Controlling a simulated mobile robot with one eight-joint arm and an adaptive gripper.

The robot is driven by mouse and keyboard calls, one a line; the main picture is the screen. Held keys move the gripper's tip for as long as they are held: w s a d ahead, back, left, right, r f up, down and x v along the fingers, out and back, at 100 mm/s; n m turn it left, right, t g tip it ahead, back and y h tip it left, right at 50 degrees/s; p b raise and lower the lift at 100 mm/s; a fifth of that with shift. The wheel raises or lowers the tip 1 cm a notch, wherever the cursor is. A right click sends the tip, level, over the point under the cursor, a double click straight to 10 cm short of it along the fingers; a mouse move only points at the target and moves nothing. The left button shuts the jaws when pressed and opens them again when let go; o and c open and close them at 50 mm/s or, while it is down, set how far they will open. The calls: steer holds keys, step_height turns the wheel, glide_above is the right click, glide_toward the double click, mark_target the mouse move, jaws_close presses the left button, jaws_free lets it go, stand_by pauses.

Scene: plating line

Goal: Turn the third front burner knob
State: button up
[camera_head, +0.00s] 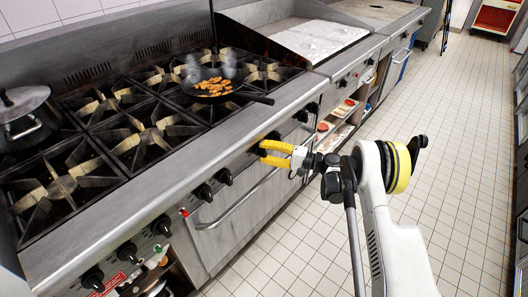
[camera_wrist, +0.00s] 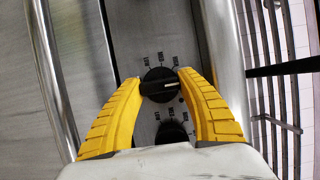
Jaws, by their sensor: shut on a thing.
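My gripper (camera_head: 264,152) reaches the front control panel of the range from the right. In the wrist view, its yellow fingers (camera_wrist: 160,82) are closed on both sides of a round black knob (camera_wrist: 157,87). In the head view the held knob is mostly hidden by the fingers. More black front knobs (camera_head: 204,192) line the panel to the left, and others (camera_head: 312,108) to the right.
A black pan (camera_head: 256,98) of steaming food is on a burner, its handle pointing toward the front edge. A lidded pot (camera_head: 27,125) stands at the left. A steel oven handle (camera_head: 235,203) runs below the panel. The tiled aisle (camera_head: 445,150) is clear.

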steer(key=o, duration=1.2)
steer(key=shift+a, duration=0.1)
steer(key=shift+c, duration=0.2)
steer(key=v, duration=1.2)
